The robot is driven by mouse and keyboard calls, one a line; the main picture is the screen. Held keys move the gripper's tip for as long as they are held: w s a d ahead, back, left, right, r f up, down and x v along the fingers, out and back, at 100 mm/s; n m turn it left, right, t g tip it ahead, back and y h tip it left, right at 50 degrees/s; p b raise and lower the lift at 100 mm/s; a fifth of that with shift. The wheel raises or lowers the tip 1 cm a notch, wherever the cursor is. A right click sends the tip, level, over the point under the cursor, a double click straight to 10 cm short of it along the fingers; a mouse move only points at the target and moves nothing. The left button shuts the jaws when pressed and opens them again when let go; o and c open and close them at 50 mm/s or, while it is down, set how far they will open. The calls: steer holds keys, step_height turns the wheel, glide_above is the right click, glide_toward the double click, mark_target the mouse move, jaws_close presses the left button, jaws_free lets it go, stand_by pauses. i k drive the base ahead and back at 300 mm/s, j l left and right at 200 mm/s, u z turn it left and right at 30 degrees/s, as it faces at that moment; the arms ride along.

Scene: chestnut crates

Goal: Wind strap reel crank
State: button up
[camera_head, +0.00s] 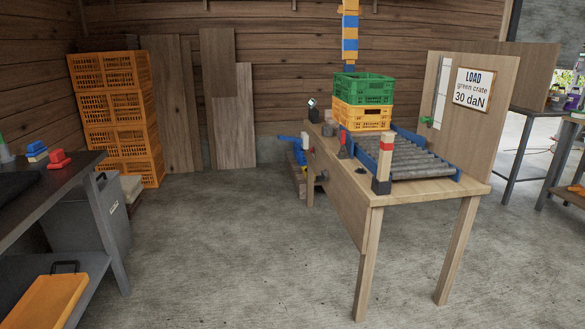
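A wooden work table (336,180) stands right of centre. At its far left end a blue part with a lever-like arm (290,138) sticks out to the left. It may be the reel's crank, but it is too small to tell. A small dark round part (319,178) sits on the table's side panel. No strap can be made out clearly. A green crate (364,87) sits on an orange crate (362,117) at the back of the table. My gripper is not in view.
A roller bed (412,160) lies on the table. A sign (471,88) reads "LOAD green crate 30 daN". A dark bench (62,185) stands at left, with stacked orange crates (105,75) behind it. The concrete floor (220,240) between is clear.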

mark_target(322, 177)
steer(key=i+z, duration=0.25)
steer(key=i, duration=0.9)
steer(key=i+j, duration=0.2)
steer(key=i, duration=0.9)
steer(key=i+j+u, duration=0.1)
steer(key=i, duration=1)
